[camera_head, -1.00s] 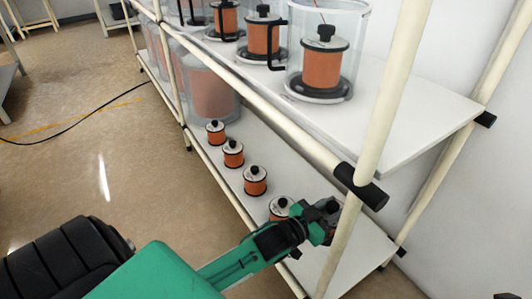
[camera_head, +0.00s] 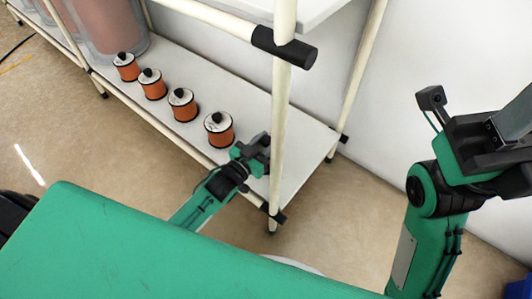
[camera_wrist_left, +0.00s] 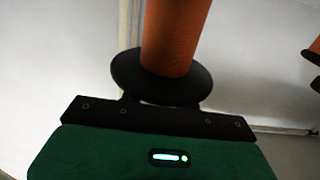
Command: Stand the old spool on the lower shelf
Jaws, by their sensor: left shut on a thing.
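Several orange spools with black flanges, white tops and black knobs stand upright in a row on the lower shelf (camera_head: 295,150). The nearest one, the spool (camera_head: 219,130), is at the right end of the row, beside my left gripper (camera_head: 250,152). In the left wrist view the orange body and black flange of a spool (camera_wrist_left: 168,40) fill the middle, right in front of the gripper. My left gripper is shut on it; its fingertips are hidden. My right gripper (camera_head: 465,125) is raised at the right, away from the shelf, its jaws unclear.
A cream shelf post (camera_head: 281,110) with a black joint stands just right of my left gripper. The upper shelf (camera_head: 300,8) hangs above.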

